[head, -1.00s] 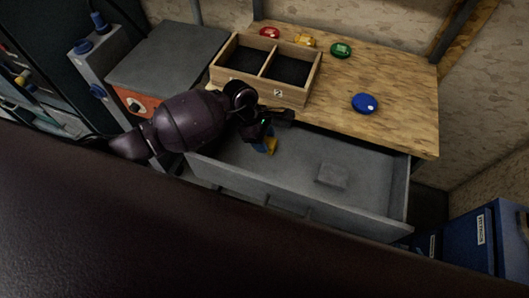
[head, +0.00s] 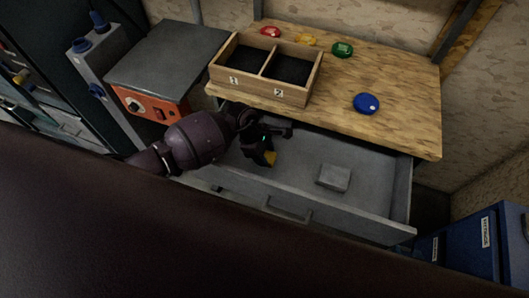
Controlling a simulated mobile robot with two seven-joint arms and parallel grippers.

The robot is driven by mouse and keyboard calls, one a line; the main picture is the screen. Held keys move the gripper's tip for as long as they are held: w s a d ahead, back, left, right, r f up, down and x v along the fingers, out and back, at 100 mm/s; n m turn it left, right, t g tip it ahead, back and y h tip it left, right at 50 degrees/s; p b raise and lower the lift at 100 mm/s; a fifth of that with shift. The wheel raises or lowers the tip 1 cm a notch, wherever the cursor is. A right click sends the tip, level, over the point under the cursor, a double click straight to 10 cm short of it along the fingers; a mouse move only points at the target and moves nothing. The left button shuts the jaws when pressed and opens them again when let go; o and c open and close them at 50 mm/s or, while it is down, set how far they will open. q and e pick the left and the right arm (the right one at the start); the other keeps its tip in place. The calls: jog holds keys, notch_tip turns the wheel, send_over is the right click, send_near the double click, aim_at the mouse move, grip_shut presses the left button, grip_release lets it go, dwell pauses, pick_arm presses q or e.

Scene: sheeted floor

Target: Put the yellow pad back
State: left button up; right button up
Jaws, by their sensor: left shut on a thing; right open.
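My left gripper (head: 262,150) reaches in from the left and is low over the open grey drawer (head: 375,197). It is shut on a small yellow thing, which I take to be the yellow pad (head: 270,158); only its edge shows below the dark fingers. I cannot tell whether the pad touches the drawer floor. A grey block (head: 333,177) lies in the drawer, to the right of the gripper and apart from it. My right gripper is not in view.
A wooden two-compartment box (head: 290,96), marked 1 and 2, stands on the wooden worktop (head: 400,90) above the drawer. Red (head: 270,31), yellow (head: 306,40), green (head: 342,49) and blue (head: 366,103) items lie on the worktop. The drawer's right part is mostly clear.

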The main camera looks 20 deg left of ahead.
pick_arm(q)
jog(key=shift+f, duration=0.1)
jog(key=o, duration=0.9)
jog(key=shift+c, duration=0.2)
jog(key=v, duration=1.2)
jog(key=shift+p, duration=0.45)
